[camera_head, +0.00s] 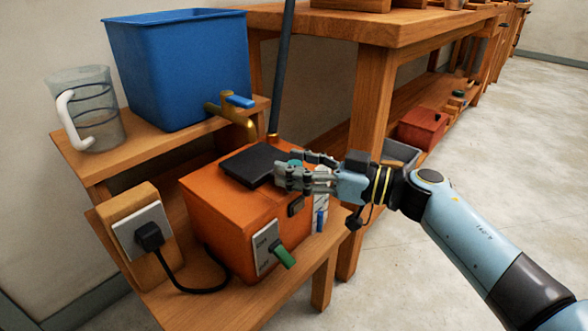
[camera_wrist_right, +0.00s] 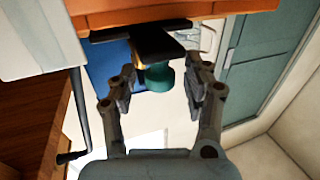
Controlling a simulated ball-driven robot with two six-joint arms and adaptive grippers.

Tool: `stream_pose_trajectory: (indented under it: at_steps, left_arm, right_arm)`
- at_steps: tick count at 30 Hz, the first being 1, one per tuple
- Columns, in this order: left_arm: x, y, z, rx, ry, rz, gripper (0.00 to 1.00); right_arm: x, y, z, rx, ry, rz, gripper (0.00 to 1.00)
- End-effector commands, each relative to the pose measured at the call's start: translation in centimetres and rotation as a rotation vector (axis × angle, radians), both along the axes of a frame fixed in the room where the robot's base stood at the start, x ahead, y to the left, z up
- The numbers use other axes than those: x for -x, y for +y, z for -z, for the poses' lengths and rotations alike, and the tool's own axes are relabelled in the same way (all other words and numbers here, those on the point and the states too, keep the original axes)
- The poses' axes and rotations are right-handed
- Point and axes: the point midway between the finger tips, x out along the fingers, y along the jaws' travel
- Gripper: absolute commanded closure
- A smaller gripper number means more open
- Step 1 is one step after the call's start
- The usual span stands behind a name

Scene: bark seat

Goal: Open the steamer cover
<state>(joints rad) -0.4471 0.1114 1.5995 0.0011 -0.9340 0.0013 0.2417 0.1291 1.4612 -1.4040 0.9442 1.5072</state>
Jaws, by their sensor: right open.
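The orange steamer box (camera_head: 215,222) stands on the lower wooden shelf. Its flat black cover (camera_head: 250,165) lies on top and looks closed. A teal knob (camera_wrist_right: 158,77) shows beside the cover in the right wrist view; in the head view only a bit of it shows behind my fingers. My right gripper (camera_head: 283,172) is at the cover's right edge. Its two fingers are apart, one on each side of the knob in the right wrist view. I cannot tell whether they touch it. My left gripper is not in view.
A blue tank (camera_head: 175,70) with a brass tap (camera_head: 232,112) stands on the upper shelf behind the steamer, next to a clear jug (camera_head: 88,110). A plugged socket (camera_head: 142,230) and a green lever (camera_head: 285,257) are in front. A wooden bench (camera_head: 370,90) stands behind; the floor at right is clear.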

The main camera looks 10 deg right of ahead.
Motion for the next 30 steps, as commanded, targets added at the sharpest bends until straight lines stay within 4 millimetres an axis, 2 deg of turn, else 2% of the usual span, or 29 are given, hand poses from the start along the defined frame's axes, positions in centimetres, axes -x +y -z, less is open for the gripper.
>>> stream_pose_trajectory:
  at_steps: [10, 21, 30]
  left_arm:
    - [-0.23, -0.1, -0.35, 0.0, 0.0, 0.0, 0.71]
    - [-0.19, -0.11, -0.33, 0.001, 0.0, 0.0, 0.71]
    - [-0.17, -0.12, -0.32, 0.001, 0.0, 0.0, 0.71]
  right_arm:
    - [-0.29, 0.35, -0.04, 0.0, 0.0, 0.0, 0.51]
    - [-0.26, 0.33, -0.02, 0.0, 0.0, 0.0, 0.99]
    - [-0.25, 0.31, 0.0, 0.001, 0.001, 0.0, 1.0]
